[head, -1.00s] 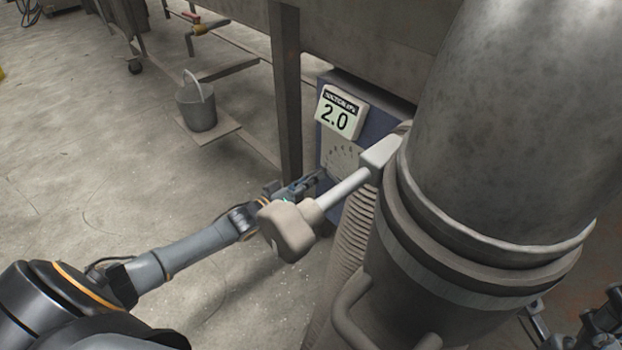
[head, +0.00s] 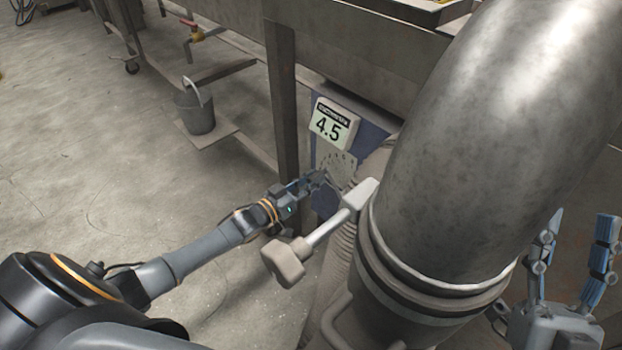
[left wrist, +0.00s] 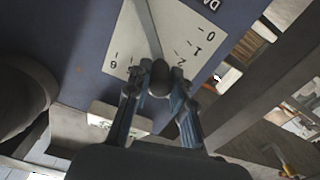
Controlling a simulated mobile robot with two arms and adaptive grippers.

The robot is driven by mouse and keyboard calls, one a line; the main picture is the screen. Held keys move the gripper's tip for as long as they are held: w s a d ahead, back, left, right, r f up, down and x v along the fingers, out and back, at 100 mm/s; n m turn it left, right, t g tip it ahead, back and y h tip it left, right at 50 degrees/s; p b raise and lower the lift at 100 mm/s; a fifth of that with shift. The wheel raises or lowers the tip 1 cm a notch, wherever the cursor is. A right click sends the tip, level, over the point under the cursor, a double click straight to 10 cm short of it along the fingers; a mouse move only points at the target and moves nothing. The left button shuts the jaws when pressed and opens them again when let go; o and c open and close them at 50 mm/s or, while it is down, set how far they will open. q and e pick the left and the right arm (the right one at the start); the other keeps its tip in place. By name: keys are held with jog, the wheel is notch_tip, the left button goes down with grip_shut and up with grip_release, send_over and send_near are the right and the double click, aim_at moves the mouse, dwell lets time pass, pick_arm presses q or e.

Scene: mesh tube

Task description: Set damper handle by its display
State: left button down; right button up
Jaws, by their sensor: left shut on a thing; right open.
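The display (head: 331,122) on the blue box reads 4.5. Below it is a pale dial plate (head: 333,162) with a scale. In the left wrist view the dial (left wrist: 190,25) appears upside down, and the damper handle (left wrist: 148,28) is a thin lever ending in a dark round knob (left wrist: 160,78). My left gripper (head: 326,178) is at the dial. In the left wrist view its fingers (left wrist: 160,88) are shut on the knob, one on each side. My right gripper (head: 581,216) is open and empty, right of the big pipe.
A large metal pipe (head: 470,130) fills the right. A rod with a beige knob (head: 285,262) juts from its collar, in front of the dial. A metal post (head: 284,110) stands left of the box. A bucket (head: 196,108) is farther back. The floor at left is clear.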

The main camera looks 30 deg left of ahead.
pick_arm(q)
jog(key=c, duration=1.1)
grip_release()
jog(key=shift+c, duration=0.2)
jog(key=shift+s, duration=0.1)
jog(key=v, duration=1.2)
dwell(0.8)
